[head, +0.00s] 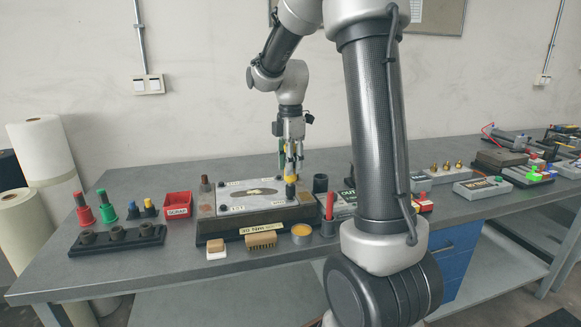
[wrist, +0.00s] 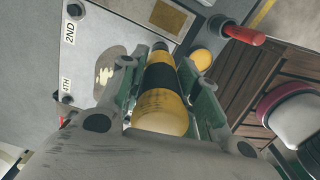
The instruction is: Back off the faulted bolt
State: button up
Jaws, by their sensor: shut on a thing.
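My gripper (head: 290,165) is shut on a yellow-and-black driver (wrist: 162,90), which also shows in the head view (head: 290,180). The driver points down over the front right part of a pale plate (head: 240,200) on a dark block. In the wrist view the plate (wrist: 98,38) has a dark oval stain, and two bolts show: one by the "2ND" label (wrist: 75,9) and one by the "4TH" label (wrist: 67,99). The driver's tip hides what lies under it, so I cannot tell whether it touches a bolt. Which bolt is faulted is not clear.
A rack (head: 117,240) with several dark sockets, a red scrap bin (head: 178,205) and coloured-handled tools stand left.

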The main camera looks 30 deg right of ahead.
jog(key=shift+r, duration=2.2)
